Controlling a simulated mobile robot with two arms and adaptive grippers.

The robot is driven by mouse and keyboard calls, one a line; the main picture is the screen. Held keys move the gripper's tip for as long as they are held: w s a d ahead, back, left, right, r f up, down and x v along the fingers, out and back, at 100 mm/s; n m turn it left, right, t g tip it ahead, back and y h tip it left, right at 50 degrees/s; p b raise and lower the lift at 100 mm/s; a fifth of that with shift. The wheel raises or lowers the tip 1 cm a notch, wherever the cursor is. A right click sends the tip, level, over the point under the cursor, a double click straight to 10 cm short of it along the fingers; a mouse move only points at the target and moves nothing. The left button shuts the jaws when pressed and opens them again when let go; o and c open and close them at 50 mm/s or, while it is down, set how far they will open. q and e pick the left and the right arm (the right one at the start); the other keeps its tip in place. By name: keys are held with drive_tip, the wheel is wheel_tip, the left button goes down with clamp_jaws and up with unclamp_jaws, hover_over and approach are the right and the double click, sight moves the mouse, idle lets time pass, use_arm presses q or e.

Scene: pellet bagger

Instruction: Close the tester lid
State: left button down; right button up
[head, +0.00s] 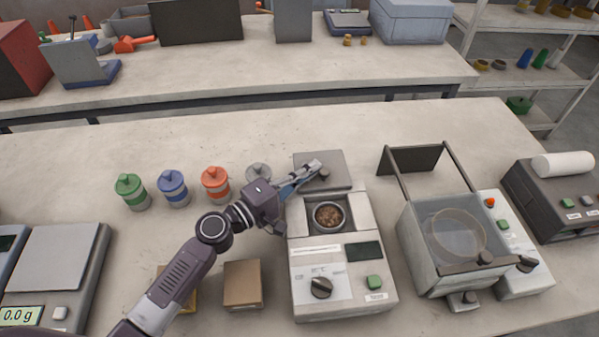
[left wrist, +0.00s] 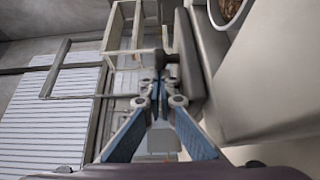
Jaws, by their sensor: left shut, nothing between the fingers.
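The tester (head: 340,270) stands on the bench with its grey lid (head: 338,180) swung open at the back. Its well (head: 329,216) holds brown pellets, and a corner of the well also shows in the left wrist view (left wrist: 229,9). My left gripper (head: 316,166) is shut and empty, with its fingertips at the open lid, close to the dark knob (head: 324,174). In the left wrist view the fingertips (left wrist: 160,88) point toward the knob (left wrist: 167,58); I cannot tell whether they touch it. My right gripper is not in view.
Green (head: 130,191), blue (head: 173,188), orange (head: 215,184) and grey (head: 258,174) jars stand left of the tester. A brown box (head: 243,285) sits beside it. A machine with a clear chamber (head: 450,240) stands to the right, and a scale (head: 55,260) at far left.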

use_arm(q)
drive_tip(key=shift+w+d, duration=0.1)
drive_tip(key=shift+d, duration=0.05)
drive_tip(key=shift+s+d, duration=0.1)
drive_tip(key=shift+s, duration=0.3)
drive_tip(key=s, duration=0.3)
drive_tip(key=s+d, duration=0.1)
drive_tip(key=s, duration=0.3)
drive_tip(key=s+d+b, duration=0.1)
drive_tip(key=s, duration=0.3)
drive_tip(key=shift+s+d, duration=0.1)
drive_tip(key=shift+s, duration=0.25)
drive_tip(key=shift+d, duration=0.1)
drive_tip(key=shift+f, duration=0.1)
